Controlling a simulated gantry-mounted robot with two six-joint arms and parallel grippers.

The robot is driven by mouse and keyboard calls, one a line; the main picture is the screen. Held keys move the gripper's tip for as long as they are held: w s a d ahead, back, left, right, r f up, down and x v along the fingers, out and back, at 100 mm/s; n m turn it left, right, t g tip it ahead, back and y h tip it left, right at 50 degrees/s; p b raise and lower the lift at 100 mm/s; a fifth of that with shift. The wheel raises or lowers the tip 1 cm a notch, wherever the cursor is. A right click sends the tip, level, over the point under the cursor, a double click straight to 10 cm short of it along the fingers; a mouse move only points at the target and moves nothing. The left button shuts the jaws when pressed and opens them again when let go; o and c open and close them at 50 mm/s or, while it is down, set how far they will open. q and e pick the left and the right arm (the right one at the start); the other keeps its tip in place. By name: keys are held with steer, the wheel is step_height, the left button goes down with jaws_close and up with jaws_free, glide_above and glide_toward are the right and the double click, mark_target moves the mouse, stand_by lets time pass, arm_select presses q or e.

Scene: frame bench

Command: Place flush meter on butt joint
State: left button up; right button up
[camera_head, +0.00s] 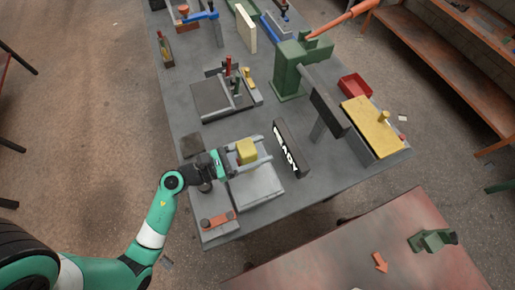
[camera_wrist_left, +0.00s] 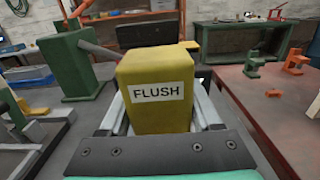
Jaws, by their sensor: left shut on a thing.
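The flush meter (camera_head: 247,151) is a yellow block. In the left wrist view the meter (camera_wrist_left: 155,92) shows a white label reading FLUSH. My left gripper (camera_head: 240,154) is shut on it, with one finger at each side. It holds the meter over the near part of the grey bench, by a light grey block (camera_head: 257,187). Whether the meter's underside touches anything is hidden. I cannot clearly make out a butt joint; the gripper and meter cover part of that area. My right gripper is not in view.
A black READY sign (camera_head: 286,147) stands just right of the meter. A green press (camera_head: 290,72) with an orange lever stands farther back. A yellow-topped box (camera_head: 370,125) and a red tray (camera_head: 355,86) are at the right. A dark plate fixture (camera_head: 222,97) lies behind.

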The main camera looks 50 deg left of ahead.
arm_select(q)
steer(key=shift+f+b, duration=0.65)
steer(key=shift+f, duration=1)
steer(key=o, duration=1.5)
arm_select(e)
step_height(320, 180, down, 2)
arm_select(q)
steer(key=shift+r, duration=0.2)
steer(key=v, duration=1.2)
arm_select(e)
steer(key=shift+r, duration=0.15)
